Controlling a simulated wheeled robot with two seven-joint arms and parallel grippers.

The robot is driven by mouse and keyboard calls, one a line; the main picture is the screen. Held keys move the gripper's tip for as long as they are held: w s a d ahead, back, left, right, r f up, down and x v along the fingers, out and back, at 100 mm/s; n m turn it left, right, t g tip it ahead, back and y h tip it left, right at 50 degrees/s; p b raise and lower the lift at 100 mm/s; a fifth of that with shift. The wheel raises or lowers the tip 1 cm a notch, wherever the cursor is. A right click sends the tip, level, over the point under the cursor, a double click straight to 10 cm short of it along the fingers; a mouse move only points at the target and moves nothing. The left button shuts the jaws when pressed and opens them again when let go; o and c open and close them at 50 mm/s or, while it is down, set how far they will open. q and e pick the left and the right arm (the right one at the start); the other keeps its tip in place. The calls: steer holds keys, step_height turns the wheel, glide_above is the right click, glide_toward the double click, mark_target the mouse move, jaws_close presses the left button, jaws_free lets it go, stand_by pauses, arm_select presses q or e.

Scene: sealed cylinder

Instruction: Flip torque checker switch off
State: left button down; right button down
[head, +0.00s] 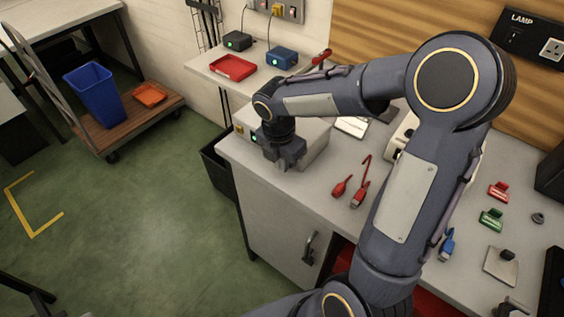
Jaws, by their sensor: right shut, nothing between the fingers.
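A light grey box (315,150), which appears to be the torque checker, stands at the left end of the workbench. A small green light (254,136) glows on its left face, and a small yellow part (239,130) shows beside it. My right gripper (285,163) points down in front of the box, its fingers shut and empty. It hides part of that face. I cannot make out the switch's position, or whether the fingers touch the box. My left gripper is not in view.
Red-handled tools (359,192) lie on the workbench (310,205) right of the box. Red (498,190) and green (491,219) pieces lie farther right. A black bin (214,164) stands left of the bench. A trolley (123,132) carries a blue bin (93,92).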

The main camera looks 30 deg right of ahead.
steer(key=shift+d+f+h+b, duration=0.15)
steer(key=shift+f+h+b, duration=0.25)
steer(key=shift+b, duration=0.1)
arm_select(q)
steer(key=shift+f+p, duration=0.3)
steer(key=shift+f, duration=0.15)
arm_select(e)
steer(key=shift+r, duration=0.25)
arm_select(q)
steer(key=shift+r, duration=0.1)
arm_select(e)
steer(key=shift+r, duration=0.1)
steer(key=shift+r+p, duration=0.75)
steer(key=shift+p, duration=0.1)
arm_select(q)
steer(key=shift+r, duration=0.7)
